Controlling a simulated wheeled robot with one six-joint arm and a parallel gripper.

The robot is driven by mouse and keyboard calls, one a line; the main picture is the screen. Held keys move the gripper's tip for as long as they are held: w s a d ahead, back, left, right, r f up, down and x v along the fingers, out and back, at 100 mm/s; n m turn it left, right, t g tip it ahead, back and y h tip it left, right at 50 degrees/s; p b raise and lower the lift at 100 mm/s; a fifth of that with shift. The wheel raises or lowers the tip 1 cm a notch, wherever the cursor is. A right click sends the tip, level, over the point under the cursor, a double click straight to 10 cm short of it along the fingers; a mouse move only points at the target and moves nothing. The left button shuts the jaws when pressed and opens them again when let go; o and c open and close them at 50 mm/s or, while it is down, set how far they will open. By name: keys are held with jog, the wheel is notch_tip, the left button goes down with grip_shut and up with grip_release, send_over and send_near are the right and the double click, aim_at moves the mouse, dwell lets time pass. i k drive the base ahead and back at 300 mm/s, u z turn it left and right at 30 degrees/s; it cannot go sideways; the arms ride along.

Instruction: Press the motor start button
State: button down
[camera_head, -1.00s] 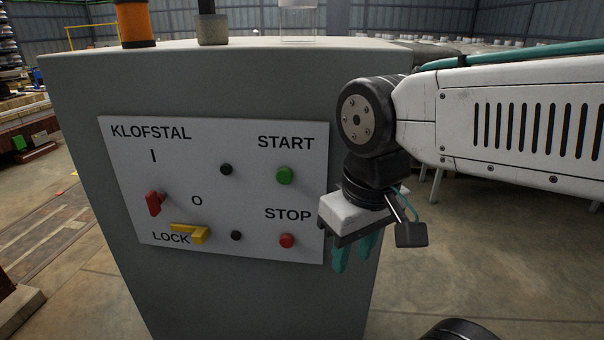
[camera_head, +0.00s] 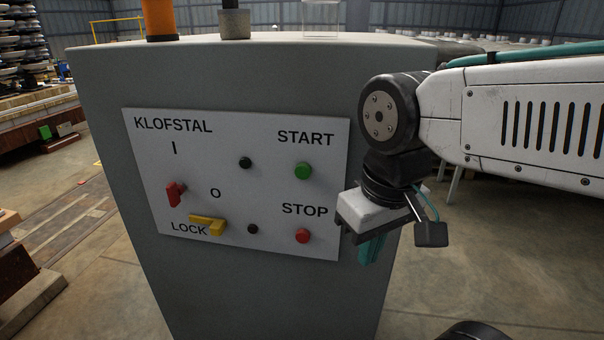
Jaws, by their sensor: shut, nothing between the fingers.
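The green START button (camera_head: 303,171) is at the upper right of the white panel (camera_head: 200,135) on the grey cabinet's front. The red STOP button (camera_head: 302,236) is below it. My gripper (camera_head: 369,250) hangs pointing down at the panel's right edge, to the right of both buttons and lower than START. Its teal fingers are shut together with nothing between them. It is apart from the START button in the picture; its distance from the cabinet face is hard to tell.
The panel also has a red switch handle (camera_head: 175,194), a yellow LOCK lever (camera_head: 209,226) and black knobs. The grey cabinet (camera_head: 260,290) carries an orange cylinder (camera_head: 159,18) and a grey one (camera_head: 234,24) on top. A wooden pallet stands at left.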

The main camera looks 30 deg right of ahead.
aim_at(303, 171)
jog(key=u, duration=1.85)
jog(key=k, duration=1.45)
jog(key=z, duration=1.8)
